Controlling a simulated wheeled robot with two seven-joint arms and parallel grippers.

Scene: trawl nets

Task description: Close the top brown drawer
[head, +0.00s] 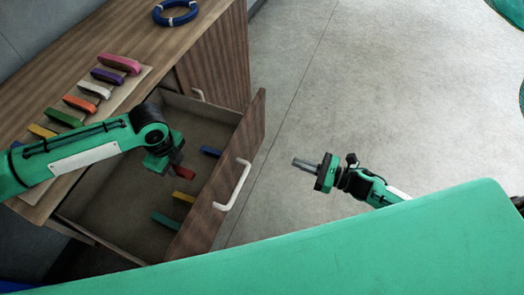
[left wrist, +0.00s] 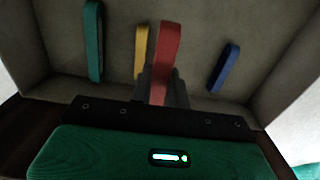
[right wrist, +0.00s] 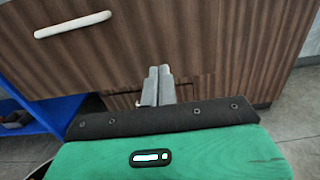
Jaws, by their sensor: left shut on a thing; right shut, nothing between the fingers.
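The top brown drawer (head: 254,125) is pulled open, with a white handle (head: 235,185) on its front. My left gripper (head: 174,163) is inside the drawer, shut on a red block (left wrist: 168,45). The block also shows in the head view (head: 184,172). My right gripper (head: 303,164) is shut and empty over the floor, to the right of the drawer front and apart from it. The right wrist view shows its closed fingers (right wrist: 157,85) in front of brown wood, with a white handle (right wrist: 72,25) at upper left.
Green (head: 166,221), yellow (head: 184,197) and blue (head: 210,152) blocks lie in the drawer. Several coloured blocks, including a pink one (head: 119,63), lie on a board on the cabinet top (head: 95,35). A blue ring (head: 176,14) lies behind them. The floor (head: 330,90) right of the drawer is clear.

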